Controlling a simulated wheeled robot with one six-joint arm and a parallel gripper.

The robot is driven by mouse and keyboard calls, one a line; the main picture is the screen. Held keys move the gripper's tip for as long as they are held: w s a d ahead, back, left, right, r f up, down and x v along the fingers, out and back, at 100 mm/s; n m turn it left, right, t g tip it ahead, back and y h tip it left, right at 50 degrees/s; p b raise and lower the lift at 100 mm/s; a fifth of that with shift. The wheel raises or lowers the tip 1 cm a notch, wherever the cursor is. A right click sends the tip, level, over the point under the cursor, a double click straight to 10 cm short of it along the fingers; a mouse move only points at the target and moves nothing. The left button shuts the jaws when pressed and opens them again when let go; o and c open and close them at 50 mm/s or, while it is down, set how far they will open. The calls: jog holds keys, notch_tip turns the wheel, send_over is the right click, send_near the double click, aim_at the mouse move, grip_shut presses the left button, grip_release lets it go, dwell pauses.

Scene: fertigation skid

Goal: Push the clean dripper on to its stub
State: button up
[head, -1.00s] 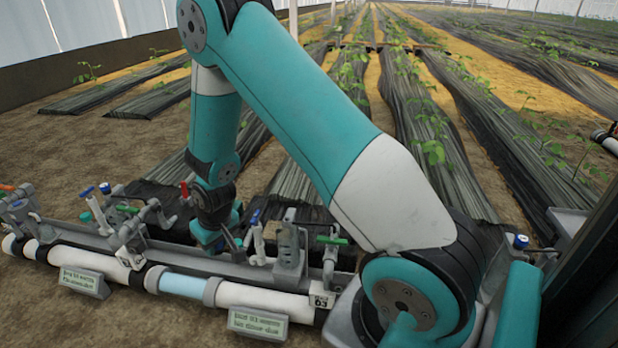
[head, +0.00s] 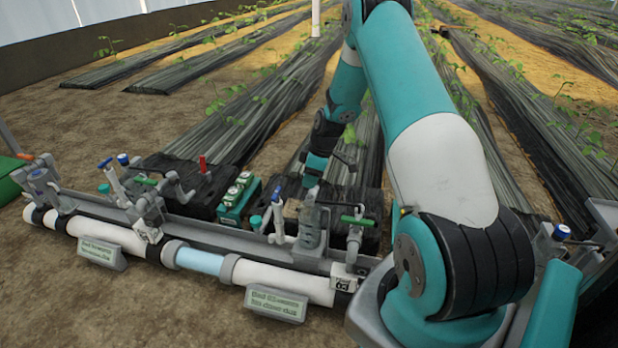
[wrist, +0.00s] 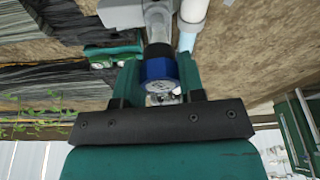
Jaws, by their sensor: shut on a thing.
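In the wrist view, my gripper (wrist: 158,64) is shut on a short blue and black dripper (wrist: 158,72), which sits between its teal fingers. A grey upright stub or post (wrist: 157,24) lines up just beyond the dripper. I cannot tell whether the two touch or the dripper is seated. In the head view, my gripper (head: 313,180) is just behind and above a grey bracket (head: 310,232) on the skid. The dripper is too small to make out there.
A white supply pipe (head: 285,279) with a clear blue section runs along the front. A green-handled valve (head: 356,222) stands right of the bracket and a white blue-tipped lever (head: 278,215) left of it. A teal box (head: 238,200) and dark trays (head: 190,190) lie behind.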

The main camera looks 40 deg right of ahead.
aim_at(311, 194)
jog(key=shift+f+b, duration=0.6)
jog(key=shift+f, duration=0.35)
jog(key=shift+s+f, duration=0.1)
jog(key=shift+f, duration=0.4)
jog(key=shift+f, duration=0.25)
jog(key=shift+f, duration=0.6)
dwell(0.9)
jog(key=o, duration=1)
notch_tip(311, 194, up, 9)
jog(key=p, duration=0.7)
jog(key=shift+p, duration=0.3)
